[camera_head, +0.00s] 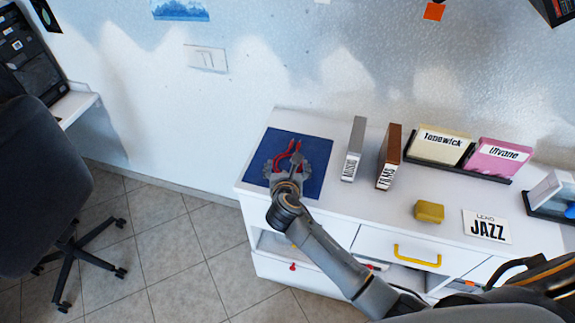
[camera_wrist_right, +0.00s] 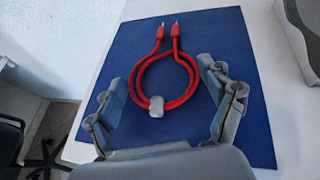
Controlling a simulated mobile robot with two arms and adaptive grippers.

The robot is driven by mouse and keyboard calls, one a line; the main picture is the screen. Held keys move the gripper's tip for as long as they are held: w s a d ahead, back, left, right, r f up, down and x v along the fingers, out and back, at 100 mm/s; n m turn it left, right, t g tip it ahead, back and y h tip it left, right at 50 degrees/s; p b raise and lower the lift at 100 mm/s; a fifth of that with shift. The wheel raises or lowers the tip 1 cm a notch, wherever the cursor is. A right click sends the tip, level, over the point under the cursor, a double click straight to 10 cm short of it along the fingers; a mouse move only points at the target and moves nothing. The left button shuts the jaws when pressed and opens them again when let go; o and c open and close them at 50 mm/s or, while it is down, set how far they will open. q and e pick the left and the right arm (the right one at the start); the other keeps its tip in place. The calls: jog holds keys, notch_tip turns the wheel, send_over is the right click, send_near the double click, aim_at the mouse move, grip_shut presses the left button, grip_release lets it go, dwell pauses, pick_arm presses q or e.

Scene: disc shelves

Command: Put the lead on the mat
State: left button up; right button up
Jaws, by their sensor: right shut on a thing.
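The lead (camera_head: 281,160) is a red cable bent into a loop, with two plug ends pointing away from me and a grey piece at its near end. In the right wrist view the lead (camera_wrist_right: 184,62) lies between the fingers of my right gripper (camera_wrist_right: 172,70), fingertips at the loop's two sides. In the head view my right gripper (camera_head: 288,164) is over the dark blue mat (camera_head: 262,147), shut on the lead. The lead is within the mat's outline; I cannot tell whether it touches the mat (camera_wrist_right: 110,60). My left gripper is not in view.
The mat lies at the left end of a white cabinet top (camera_head: 350,198). Right of it stand a grey box (camera_head: 356,140), a brown box (camera_head: 390,150), disc racks, a yellow block (camera_head: 429,211) and a JAZZ card (camera_head: 487,227). An office chair (camera_head: 42,180) stands left.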

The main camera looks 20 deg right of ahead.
jog(key=o, duration=1.1)
jog(key=shift+f, duration=0.1)
jog(key=v, duration=1.2)
